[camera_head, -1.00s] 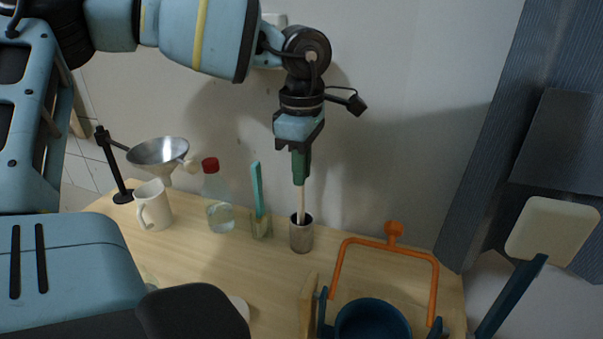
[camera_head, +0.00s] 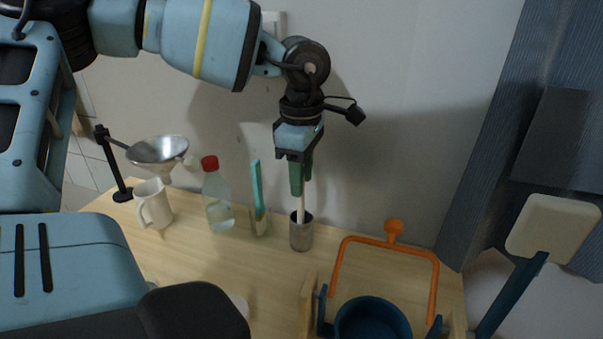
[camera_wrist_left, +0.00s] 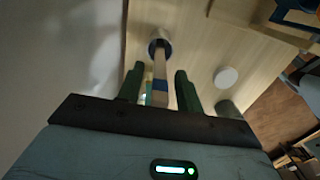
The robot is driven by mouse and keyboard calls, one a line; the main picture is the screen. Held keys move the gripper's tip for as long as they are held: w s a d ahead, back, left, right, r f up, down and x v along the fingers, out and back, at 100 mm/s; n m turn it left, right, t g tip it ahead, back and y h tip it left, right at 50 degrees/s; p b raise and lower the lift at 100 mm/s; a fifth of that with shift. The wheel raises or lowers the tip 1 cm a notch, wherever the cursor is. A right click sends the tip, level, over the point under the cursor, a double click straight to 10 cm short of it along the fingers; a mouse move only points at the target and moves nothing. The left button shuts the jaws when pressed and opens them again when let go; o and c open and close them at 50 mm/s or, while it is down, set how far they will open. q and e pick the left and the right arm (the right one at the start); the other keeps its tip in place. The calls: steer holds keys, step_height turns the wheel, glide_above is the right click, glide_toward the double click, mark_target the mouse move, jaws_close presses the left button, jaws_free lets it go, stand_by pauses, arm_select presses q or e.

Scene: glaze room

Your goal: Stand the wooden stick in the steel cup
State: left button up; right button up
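The steel cup (camera_head: 301,236) stands upright on the wooden table, near the wall. The wooden stick (camera_head: 301,208) is in the cup, close to upright, with its lower end hidden inside. My left gripper (camera_head: 302,180) is above the cup, pointing down, with its green fingers on either side of the stick's upper part. The stick runs into the cup (camera_wrist_left: 160,46) there too. My right gripper is not in view.
Left of the cup stand a holder with a teal tool (camera_head: 258,190), a red-capped bottle (camera_head: 217,205), a white mug (camera_head: 152,205) and a funnel (camera_head: 158,150) on a stand. To the right are an orange frame (camera_head: 338,262) and a blue pot (camera_head: 372,318). The wall is close behind.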

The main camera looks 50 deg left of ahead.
arm_select(q)
step_height(320, 180, up, 12)
steer(key=shift+r, duration=0.2)
stand_by(0.4)
steer(key=shift+f, duration=0.1)
stand_by(0.4)
